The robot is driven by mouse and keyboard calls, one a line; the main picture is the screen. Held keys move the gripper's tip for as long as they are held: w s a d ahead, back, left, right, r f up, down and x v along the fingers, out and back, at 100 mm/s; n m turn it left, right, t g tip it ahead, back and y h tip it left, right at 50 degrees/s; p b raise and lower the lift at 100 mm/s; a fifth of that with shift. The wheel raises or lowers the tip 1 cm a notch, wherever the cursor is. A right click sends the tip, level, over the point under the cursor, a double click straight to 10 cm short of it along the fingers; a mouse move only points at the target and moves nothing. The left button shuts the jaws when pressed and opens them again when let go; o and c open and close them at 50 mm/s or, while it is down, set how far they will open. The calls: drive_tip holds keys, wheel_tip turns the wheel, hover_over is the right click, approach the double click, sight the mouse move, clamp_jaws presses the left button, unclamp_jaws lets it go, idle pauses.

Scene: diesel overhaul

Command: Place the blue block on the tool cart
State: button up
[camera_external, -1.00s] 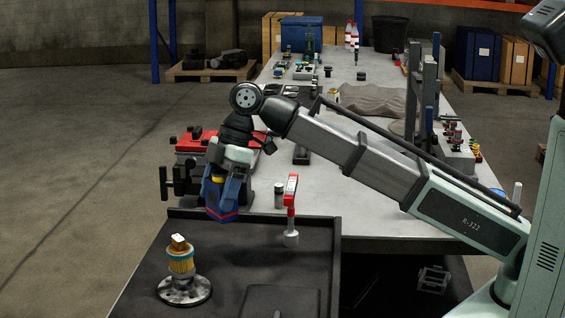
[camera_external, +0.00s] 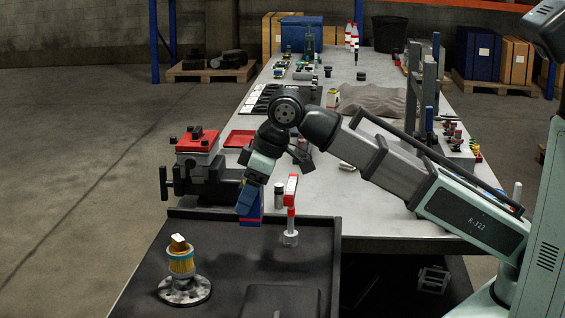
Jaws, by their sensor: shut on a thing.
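My gripper (camera_external: 249,207) points down in the external view, its blue fingers shut on a small blue block (camera_external: 250,217) with a red band at its lower end. The block and fingertips are similar in colour, so their border is hard to tell. The black tool cart (camera_external: 230,262) with a raised rim stands in front of the workbench. The block appears over the cart's far part, just left of a red-and-white tool; I cannot tell whether it touches the surface.
A red-and-white upright tool (camera_external: 291,208) stands close right of my gripper. A yellow filter on a round metal base (camera_external: 182,272) stands at the cart's left. A black vise (camera_external: 205,180) with a red-topped box is behind. The cart's middle is clear.

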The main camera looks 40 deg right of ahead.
sight(262, 207)
drive_tip(key=shift+f, duration=4.95)
drive_tip(key=shift+f, duration=0.1)
drive_tip(key=o, duration=1.4)
drive_tip(key=v, duration=1.2)
drive_tip(key=shift+s, duration=0.1)
